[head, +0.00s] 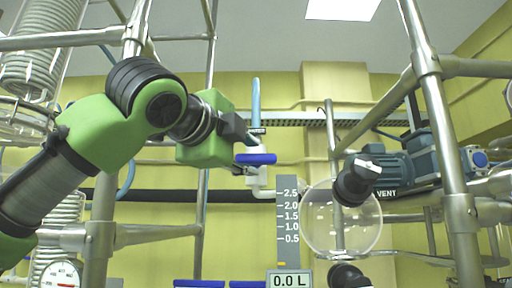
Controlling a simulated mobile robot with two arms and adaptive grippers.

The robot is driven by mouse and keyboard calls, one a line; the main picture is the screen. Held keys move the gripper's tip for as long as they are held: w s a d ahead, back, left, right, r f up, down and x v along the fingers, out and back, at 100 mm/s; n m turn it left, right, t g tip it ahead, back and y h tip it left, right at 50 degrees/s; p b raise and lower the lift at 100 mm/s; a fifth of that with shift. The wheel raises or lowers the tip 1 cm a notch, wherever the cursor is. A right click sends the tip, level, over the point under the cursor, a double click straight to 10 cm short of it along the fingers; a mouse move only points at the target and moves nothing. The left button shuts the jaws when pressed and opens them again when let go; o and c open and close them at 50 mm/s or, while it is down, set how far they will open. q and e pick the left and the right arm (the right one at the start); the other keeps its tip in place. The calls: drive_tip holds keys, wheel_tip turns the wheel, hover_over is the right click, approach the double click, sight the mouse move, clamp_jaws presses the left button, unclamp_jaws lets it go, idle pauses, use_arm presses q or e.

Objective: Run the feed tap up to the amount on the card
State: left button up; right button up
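My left gripper (243,134) comes in from the left on a green arm, with its dark fingers just above and beside a blue tap lever (257,159). The lever lies level across a white valve body (257,180) on a blue and white pipe. I cannot tell whether the fingers touch the lever or how far they are apart. A grey scale (288,215) marked 0.5 to 2.5 stands below, with a small orange mark near its bottom. A display (289,281) reads 0.0 L. No card with an amount is readable. My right gripper is out of view.
A round glass vessel (318,232) with a dark VENT valve (357,180) stands right of the scale. Steel frame posts (441,120) rise on both sides. A blue motor (410,160) is behind at right. A gauge (61,274) and glass coils are at left.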

sight(253, 159)
use_arm(q)
drive_tip(key=p+x, duration=0.1)
drive_tip(key=x, duration=0.3)
drive_tip(key=shift+w, duration=0.1)
clamp_jaws()
drive_tip(key=shift+f, duration=0.1)
